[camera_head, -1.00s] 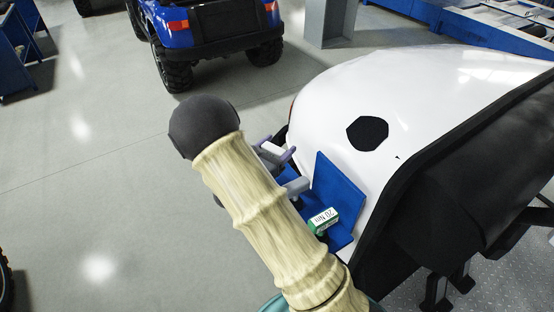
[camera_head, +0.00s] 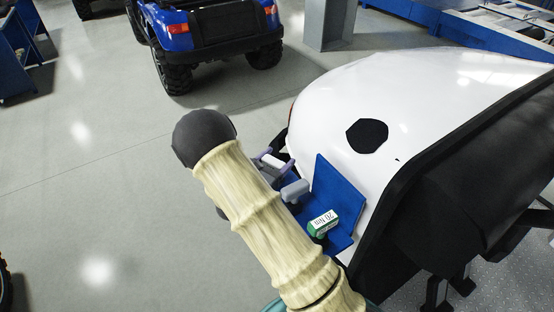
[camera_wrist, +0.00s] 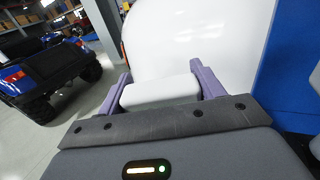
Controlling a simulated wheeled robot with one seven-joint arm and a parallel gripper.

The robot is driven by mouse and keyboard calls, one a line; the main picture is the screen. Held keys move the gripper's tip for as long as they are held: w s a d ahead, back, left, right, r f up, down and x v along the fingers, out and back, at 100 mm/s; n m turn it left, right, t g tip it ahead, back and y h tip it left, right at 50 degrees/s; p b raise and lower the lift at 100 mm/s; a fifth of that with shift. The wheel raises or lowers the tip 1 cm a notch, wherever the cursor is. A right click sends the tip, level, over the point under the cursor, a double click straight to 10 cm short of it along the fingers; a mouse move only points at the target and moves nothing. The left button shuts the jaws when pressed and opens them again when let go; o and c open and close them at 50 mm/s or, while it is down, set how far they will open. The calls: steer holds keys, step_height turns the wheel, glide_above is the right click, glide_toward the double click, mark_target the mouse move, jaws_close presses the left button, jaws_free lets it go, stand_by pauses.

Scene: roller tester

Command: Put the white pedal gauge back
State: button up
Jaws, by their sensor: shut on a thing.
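The white pedal gauge (camera_wrist: 160,91) is a white block held between the two purple fingers of my gripper (camera_wrist: 162,88) in the wrist view. In the head view, the gauge (camera_head: 273,161) shows as a small white patch at my gripper (camera_head: 269,160), and my arm hides much of it. The gripper is shut on it, left of a blue holder (camera_head: 338,192) with an upright back panel. The gauge appears apart from the holder, though the exact gap cannot be told. The holder's blue panel also shows at the right of the wrist view (camera_wrist: 295,70).
A green-and-white block marked "20 Nm" (camera_head: 324,222) sits on the holder's lower part. A pale grey block (camera_head: 295,190) is beside the panel. A white vehicle body (camera_head: 420,100) stands behind and right. Open floor (camera_head: 90,190) lies left; a blue vehicle (camera_head: 215,35) is farther back.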

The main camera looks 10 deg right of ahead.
steer(key=o, duration=1.2)
steer(key=shift+f, duration=0.1)
steer(key=shift+w, duration=0.1)
steer(key=v, duration=1.2)
steer(key=shift+b, duration=0.3)
